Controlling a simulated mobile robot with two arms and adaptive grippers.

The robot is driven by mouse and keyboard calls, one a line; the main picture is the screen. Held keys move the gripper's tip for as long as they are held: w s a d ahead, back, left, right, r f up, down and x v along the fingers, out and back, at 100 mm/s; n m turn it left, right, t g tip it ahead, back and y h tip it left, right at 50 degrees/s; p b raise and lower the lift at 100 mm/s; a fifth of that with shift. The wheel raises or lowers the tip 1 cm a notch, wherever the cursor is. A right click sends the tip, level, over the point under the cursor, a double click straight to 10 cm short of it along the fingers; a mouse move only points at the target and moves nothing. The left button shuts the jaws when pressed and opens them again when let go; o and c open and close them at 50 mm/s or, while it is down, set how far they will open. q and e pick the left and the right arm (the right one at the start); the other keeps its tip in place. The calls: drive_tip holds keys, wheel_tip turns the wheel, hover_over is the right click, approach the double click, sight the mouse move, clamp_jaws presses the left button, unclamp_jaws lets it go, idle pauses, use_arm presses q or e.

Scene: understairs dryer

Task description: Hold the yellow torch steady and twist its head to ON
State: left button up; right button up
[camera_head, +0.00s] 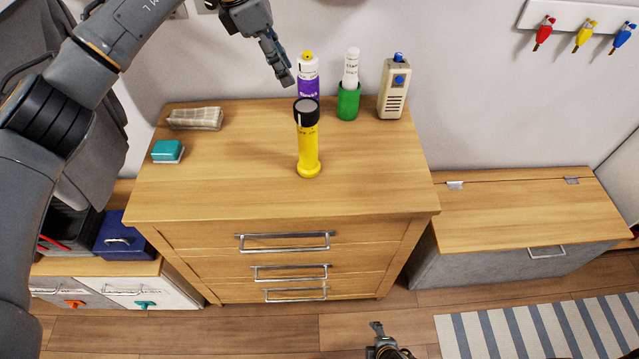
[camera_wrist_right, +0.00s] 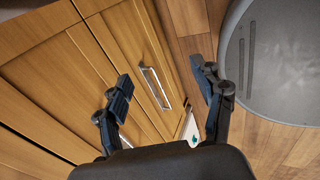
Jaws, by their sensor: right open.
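The yellow torch (camera_head: 308,150) stands upright on the wooden dresser top, with its black head (camera_head: 306,110) at the upper end. My left gripper (camera_head: 285,72) is above and behind the torch head in the head view, apart from it. Its fingers are seen side-on, so I cannot tell if they are open. My right gripper (camera_head: 377,328) is low in front of the dresser, far from the torch. In the right wrist view my right gripper (camera_wrist_right: 162,88) is open and empty, facing the drawer fronts and floor.
Behind the torch stand a purple-and-white bottle (camera_head: 308,80), a green cup (camera_head: 348,102) with a white tube, and a beige device (camera_head: 394,90). A cloth (camera_head: 195,118) and a teal sponge (camera_head: 167,151) lie at left. The dresser's front right top (camera_head: 380,180) is clear.

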drive_tip(key=w+a+r+n+t+y, duration=0.1)
drive_tip(key=w+a+r+n+t, duration=0.3)
drive_tip(key=w+a+r+n, duration=0.5)
drive_tip(key=n+t+y, duration=0.1)
drive_tip(key=n+t, duration=0.8)
drive_tip(key=n, duration=0.2)
approach(310, 148)
drive_tip(key=w, duration=0.4)
drive_tip(key=w+a, duration=0.1)
drive_tip(key=w, duration=0.7)
drive_tip(key=shift+w+a+r, duration=0.15)
drive_tip(key=shift+a+r, duration=0.05)
drive_tip(key=shift+a, duration=0.2)
